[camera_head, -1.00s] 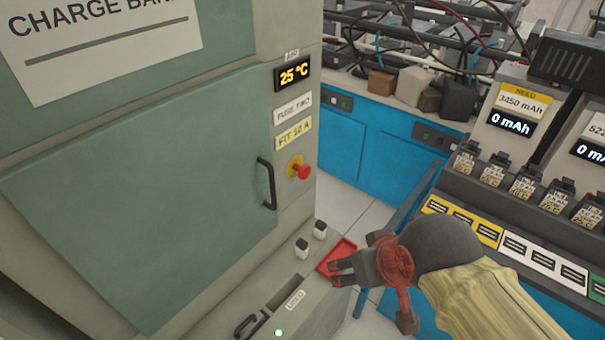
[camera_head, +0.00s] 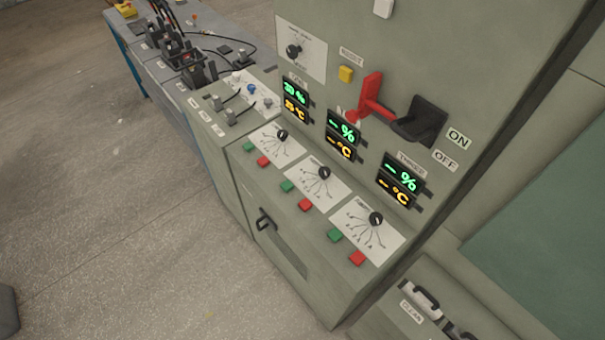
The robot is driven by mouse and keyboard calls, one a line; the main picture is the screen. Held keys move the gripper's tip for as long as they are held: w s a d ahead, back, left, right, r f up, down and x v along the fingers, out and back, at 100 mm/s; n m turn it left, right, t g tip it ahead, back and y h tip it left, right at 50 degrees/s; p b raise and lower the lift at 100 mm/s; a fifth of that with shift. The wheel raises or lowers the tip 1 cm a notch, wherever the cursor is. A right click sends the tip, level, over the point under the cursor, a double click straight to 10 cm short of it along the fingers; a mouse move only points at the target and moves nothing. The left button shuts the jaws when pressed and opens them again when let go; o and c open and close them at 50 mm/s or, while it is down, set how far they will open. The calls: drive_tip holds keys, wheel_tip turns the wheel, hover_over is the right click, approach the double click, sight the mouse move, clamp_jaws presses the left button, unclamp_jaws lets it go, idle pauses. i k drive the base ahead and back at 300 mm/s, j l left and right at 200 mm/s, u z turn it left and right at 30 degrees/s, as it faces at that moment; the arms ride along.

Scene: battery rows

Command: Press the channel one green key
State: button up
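A grey-green control panel (camera_head: 318,270) has three channel groups, each with a dial, a green key and a red key on its sloped front. The far left group has a green key (camera_head: 248,147) beside a red key (camera_head: 263,161), below a dial (camera_head: 282,135). Its display (camera_head: 296,97) above is lit with green and orange figures. The middle green key (camera_head: 287,186) and right green key (camera_head: 334,235) sit lower right. The right display (camera_head: 401,180), labelled three, and the middle display (camera_head: 342,134) show dashes. My gripper is out of view.
A red lever (camera_head: 371,95) and a black handle (camera_head: 420,121) stick out above the displays, beside ON and OFF labels. A yellow button (camera_head: 346,74) is nearby. A bench with black devices (camera_head: 198,70) extends upper left. Open floor (camera_head: 110,210) lies left of the panel.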

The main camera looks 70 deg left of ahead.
sight(248, 146)
drive_tip(key=u, duration=2.1)
